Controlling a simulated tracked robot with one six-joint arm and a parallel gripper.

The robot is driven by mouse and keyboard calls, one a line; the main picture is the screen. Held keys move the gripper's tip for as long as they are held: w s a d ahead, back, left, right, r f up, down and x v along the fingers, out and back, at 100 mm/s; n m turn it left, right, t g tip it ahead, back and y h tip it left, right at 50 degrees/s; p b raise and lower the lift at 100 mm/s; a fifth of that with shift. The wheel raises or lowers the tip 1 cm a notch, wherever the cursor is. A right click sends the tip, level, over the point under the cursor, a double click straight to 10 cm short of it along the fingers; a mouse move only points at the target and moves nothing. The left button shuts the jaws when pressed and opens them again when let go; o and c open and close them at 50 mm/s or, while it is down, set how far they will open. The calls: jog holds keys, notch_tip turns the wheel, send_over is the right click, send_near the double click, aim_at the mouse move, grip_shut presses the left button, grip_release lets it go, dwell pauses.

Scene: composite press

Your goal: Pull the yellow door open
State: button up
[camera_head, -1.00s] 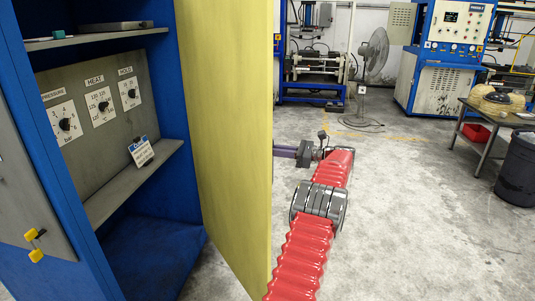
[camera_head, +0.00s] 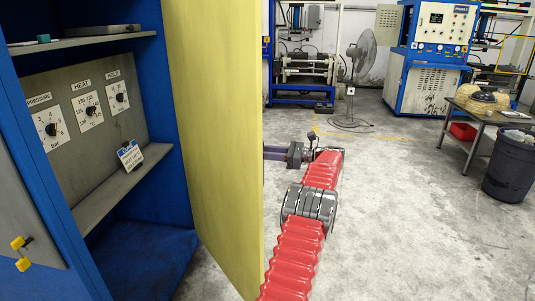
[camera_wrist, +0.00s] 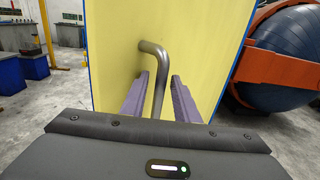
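The yellow door (camera_head: 215,140) stands swung open from the blue cabinet in the head view, its inner face towards me. In the wrist view, the door's outer face (camera_wrist: 115,60) carries a bent metal handle (camera_wrist: 159,85). My gripper's purple fingers (camera_wrist: 162,98) stand apart on either side of the handle, with a gap visible on the right of the bar. The left finger is close to the bar; contact cannot be told. In the head view my gripper (camera_head: 275,153) is partly hidden behind the door's edge, and the handle is hidden.
The open cabinet (camera_head: 150,240) shows dials (camera_head: 88,107) and a shelf with a small sign (camera_head: 130,155). A fan (camera_head: 362,60), a blue-white press machine (camera_head: 430,75), a table (camera_head: 470,120) and a dark bin (camera_head: 510,165) stand further right. The floor between is clear.

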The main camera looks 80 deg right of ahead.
jog(key=s, duration=1.4)
jog(key=shift+d, duration=0.2)
